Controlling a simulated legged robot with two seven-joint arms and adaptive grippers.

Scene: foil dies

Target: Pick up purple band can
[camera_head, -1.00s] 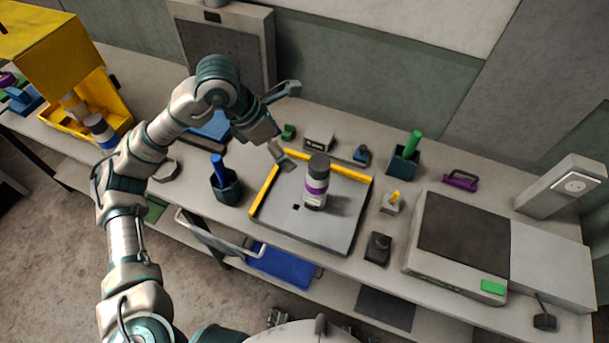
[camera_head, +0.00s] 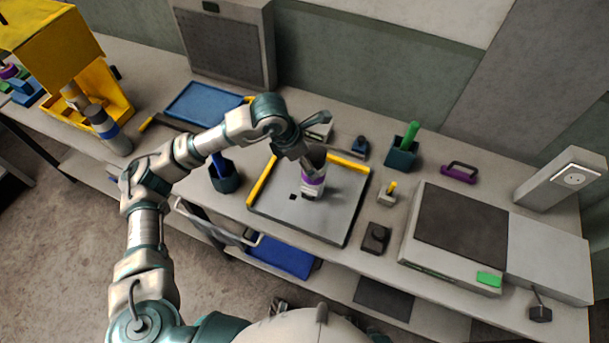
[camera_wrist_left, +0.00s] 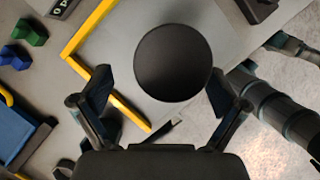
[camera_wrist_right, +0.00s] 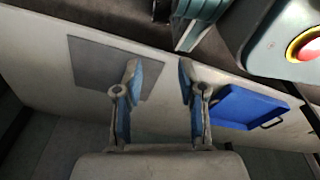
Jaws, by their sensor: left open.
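The can with a purple band (camera_head: 313,182) stands upright on the grey tray (camera_head: 280,212) with yellow edging. It has a dark top and a white lower part. My left gripper (camera_head: 317,146) is open at the can's upper part, and its fingers cover some of it. In the left wrist view the round dark top (camera_wrist_left: 173,62) lies between the two spread fingers, with a gap showing at the left finger. My right gripper (camera_wrist_right: 158,72) is open and empty, low by the bench front; it is not in the head view.
A dark cup with a blue handle (camera_head: 222,175) stands left of the tray, under my left arm. A teal holder with a green item (camera_head: 402,160), a small yellow-topped block (camera_head: 387,194) and a scale-like device (camera_head: 455,235) are to the right. A blue-banded can (camera_head: 103,124) stands far left.

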